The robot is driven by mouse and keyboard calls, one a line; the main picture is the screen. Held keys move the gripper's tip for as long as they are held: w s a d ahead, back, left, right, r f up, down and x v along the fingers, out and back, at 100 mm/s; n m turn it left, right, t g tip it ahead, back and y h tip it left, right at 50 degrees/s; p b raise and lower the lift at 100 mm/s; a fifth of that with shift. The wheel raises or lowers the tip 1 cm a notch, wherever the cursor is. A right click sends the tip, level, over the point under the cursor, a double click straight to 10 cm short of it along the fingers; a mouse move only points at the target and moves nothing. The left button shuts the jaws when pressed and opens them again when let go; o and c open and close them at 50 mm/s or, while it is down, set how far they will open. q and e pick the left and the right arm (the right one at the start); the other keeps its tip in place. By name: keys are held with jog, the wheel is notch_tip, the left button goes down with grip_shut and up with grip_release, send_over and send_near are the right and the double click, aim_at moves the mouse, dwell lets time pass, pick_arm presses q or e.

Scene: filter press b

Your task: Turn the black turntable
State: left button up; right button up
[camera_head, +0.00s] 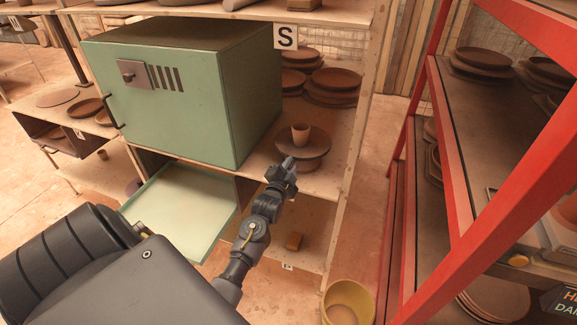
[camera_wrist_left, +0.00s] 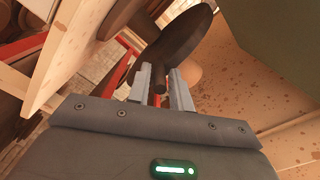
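The black turntable (camera_head: 316,148) is a dark round disc on the wooden shelf, right of the green cabinet, with a small clay cup (camera_head: 300,133) standing on it. In the left wrist view the turntable's dark disc (camera_wrist_left: 187,38) fills the upper middle, tilted by the camera angle. A short dark peg (camera_wrist_left: 160,86) at its near edge shows between my fingertips. My left gripper (camera_head: 288,166) is at the disc's front edge. In the wrist view its two fingers (camera_wrist_left: 161,88) are apart, one on each side of the peg; contact is not clear. My right gripper is not in view.
The green cabinet (camera_head: 170,100) stands close left of my left gripper, with a pale open drawer (camera_head: 180,205) below. Stacked clay plates (camera_head: 333,82) sit behind the turntable. A red rack (camera_head: 450,150) stands at right, and a yellow bucket (camera_head: 348,300) is on the floor.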

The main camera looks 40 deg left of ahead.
pick_arm(q)
grip_shut()
jog(key=shift+s+a, duration=0.1)
jog(key=shift+a, duration=0.3)
jog(key=shift+d, duration=0.4)
jog(key=shift+d, duration=0.1)
jog(key=shift+w+d+y, duration=0.2)
jog(key=shift+y, duration=0.1)
